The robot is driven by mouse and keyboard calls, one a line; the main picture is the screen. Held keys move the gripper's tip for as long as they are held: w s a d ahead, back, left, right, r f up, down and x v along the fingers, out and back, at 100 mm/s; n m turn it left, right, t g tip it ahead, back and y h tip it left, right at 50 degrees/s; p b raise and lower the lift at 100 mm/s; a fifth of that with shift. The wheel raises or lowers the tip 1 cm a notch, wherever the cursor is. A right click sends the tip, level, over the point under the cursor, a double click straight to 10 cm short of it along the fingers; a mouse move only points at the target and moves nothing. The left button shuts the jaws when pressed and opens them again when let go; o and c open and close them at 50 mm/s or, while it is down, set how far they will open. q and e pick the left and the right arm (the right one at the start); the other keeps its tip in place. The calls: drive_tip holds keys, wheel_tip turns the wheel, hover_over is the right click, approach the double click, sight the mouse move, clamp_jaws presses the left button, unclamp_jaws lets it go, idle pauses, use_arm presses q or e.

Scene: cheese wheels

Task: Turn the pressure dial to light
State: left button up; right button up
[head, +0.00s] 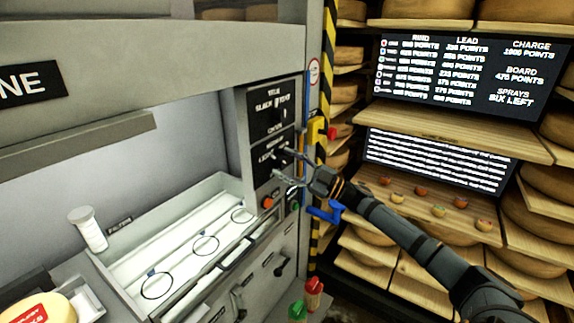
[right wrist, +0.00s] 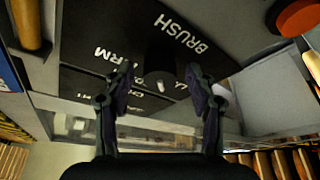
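The black control panel (head: 262,165) on the grey machine carries white lettering and a dial, mostly covered by my gripper in the head view. In the right wrist view the dial (right wrist: 160,62) is a dark round knob, with BRUSH and FIRM lettering beside it; other words are too small or hidden to read. My right gripper (head: 283,168) is in front of this panel. Its two fingers (right wrist: 160,92) are open, one on each side of the knob in the picture; I see no contact. Where the dial points cannot be told. My left gripper is not in view.
An orange-red button (head: 268,202) and a green button (head: 295,206) sit below the panel. A blue handle (head: 326,211) is close under my right gripper. A yellow box (head: 317,131) is beside the striped post. Shelves with cheese wheels (head: 533,230) stand at right.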

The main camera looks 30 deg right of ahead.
drive_tip(key=v, duration=0.7)
drive_tip(key=shift+f, duration=0.2)
drive_tip(key=shift+s+d, duration=0.15)
idle(0.5)
